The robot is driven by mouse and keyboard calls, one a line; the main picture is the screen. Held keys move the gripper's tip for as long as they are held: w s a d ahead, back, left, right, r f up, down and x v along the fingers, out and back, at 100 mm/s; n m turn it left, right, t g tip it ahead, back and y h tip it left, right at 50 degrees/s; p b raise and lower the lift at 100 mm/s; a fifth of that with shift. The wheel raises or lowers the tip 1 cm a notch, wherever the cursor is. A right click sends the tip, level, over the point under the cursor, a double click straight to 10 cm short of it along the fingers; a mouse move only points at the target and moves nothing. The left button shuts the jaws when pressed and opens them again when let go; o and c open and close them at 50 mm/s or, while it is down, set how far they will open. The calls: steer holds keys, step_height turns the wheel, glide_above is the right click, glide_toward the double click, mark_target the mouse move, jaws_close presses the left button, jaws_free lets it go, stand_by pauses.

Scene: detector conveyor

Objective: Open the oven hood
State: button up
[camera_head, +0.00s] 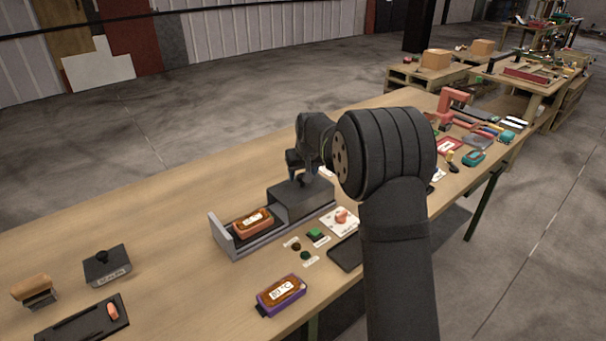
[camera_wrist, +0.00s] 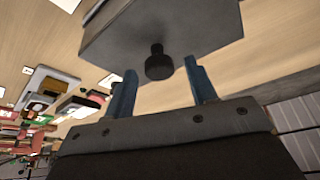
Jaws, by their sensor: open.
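The oven hood (camera_head: 300,200) is a dark grey box over the right part of a grey conveyor channel (camera_head: 222,240). In the wrist view the hood (camera_wrist: 205,25) shows as a grey block with a round black knob (camera_wrist: 158,64) facing me. My gripper (camera_wrist: 161,85) is open, with one blue finger on each side of the knob's line. The knob appears just beyond or level with the fingertips, and I see no contact. In the head view my gripper (camera_head: 294,165) is right above the hood, and my arm partly hides the area behind it.
An orange-brown detector (camera_head: 254,221) sits in the channel left of the hood. A purple-edged one labelled 80 °C (camera_head: 281,294) lies on the table in front. Green and dark buttons (camera_head: 316,234) are near the channel. A knobbed dark block (camera_head: 107,265) stands left. The back-left table is clear.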

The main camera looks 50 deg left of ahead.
steer(key=v, duration=1.7)
steer(key=shift+d, duration=0.15)
steer(key=shift+s+f, duration=0.1)
steer(key=x, duration=1.7)
steer(key=shift+a+f, duration=0.1)
steer(key=shift+a, duration=0.15)
steer(key=v, duration=1.7)
steer(key=shift+d, duration=0.2)
